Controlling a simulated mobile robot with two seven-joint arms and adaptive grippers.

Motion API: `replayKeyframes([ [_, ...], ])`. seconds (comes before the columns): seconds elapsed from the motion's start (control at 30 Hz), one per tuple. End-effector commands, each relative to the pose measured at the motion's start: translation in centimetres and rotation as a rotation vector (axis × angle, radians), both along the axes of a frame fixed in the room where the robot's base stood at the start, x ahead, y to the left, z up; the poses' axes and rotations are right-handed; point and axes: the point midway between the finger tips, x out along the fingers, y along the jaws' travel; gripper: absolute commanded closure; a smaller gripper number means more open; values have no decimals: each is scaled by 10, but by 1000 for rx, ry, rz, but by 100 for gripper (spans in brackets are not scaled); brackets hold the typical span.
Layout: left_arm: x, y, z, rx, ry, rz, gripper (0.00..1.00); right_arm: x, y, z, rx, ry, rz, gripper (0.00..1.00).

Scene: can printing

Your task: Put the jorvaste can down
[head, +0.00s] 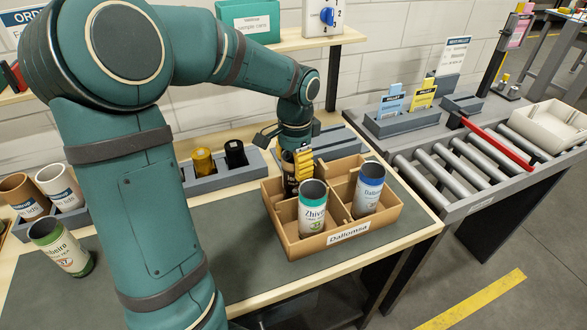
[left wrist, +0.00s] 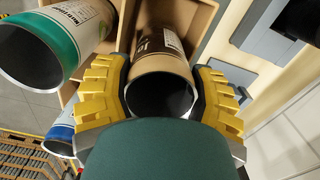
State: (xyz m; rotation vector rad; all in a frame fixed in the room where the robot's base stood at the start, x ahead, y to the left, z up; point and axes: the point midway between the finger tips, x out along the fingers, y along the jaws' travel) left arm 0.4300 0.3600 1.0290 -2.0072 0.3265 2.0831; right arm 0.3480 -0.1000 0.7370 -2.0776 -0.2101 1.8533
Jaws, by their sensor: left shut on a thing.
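My left gripper (head: 299,165) is shut around a can with a brown and dark label (head: 289,180). Its name is not readable here. The can is upright in the back left compartment of the cardboard box (head: 297,247) marked "Dallomsa". In the left wrist view the yellow fingers (left wrist: 161,95) press both sides of the can (left wrist: 160,62), whose dark open end faces the camera. I cannot tell whether its bottom touches the box floor. A teal-rimmed can (head: 312,212) and a blue-rimmed can (head: 368,196) stand in the box. My right gripper is out of view.
A grey holder (head: 215,183) with yellow and black containers is behind the mat. A brown can (head: 22,197), a white can (head: 58,190) and a green-banded can (head: 62,250) stand at left. A roller conveyor (head: 455,170) with a red bar (head: 498,143) lies right.

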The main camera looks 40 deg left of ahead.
Motion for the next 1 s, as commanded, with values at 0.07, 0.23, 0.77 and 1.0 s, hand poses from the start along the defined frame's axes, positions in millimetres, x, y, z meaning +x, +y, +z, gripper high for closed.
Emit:
replayKeyframes([
  [0.07, 0, 0, -7, 0, 0, 0, 53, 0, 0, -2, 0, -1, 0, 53],
  [0.23, 0, 0, -7, 0, 0, 0, 53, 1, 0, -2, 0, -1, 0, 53],
  [0.77, 0, 0, -9, 0, 0, 0, 22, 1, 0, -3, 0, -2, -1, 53],
  [1.0, 1, 0, 8, 1, -4, 0, 22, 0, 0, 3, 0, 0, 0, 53],
])
